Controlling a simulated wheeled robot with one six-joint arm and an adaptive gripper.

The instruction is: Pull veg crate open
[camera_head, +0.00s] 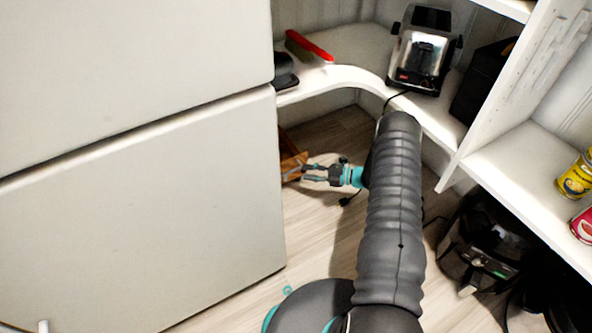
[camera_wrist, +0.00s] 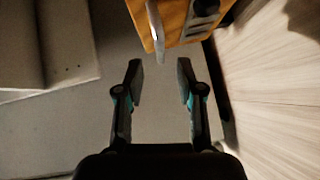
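The veg crate is an orange-brown wooden box (camera_head: 290,155), mostly hidden behind the white cabinet at the left in the head view. In the wrist view the crate (camera_wrist: 176,18) is at the top centre, cut off by the frame edge. A pale upright strip (camera_wrist: 155,25) runs along its left side, and dark slots or contents show at its right. My gripper (camera_head: 287,172) is at the crate's lower right in the head view. In the wrist view my gripper (camera_wrist: 160,72) is open, with nothing between its fingers, and the crate lies just beyond the fingertips. Contact cannot be told.
A large white cabinet (camera_head: 140,210) blocks the left. A curved white shelf (camera_head: 350,72) holds a toaster (camera_head: 425,50) and a red-handled brush (camera_head: 309,46). A right shelf (camera_head: 520,160) holds cans, with dark objects below.

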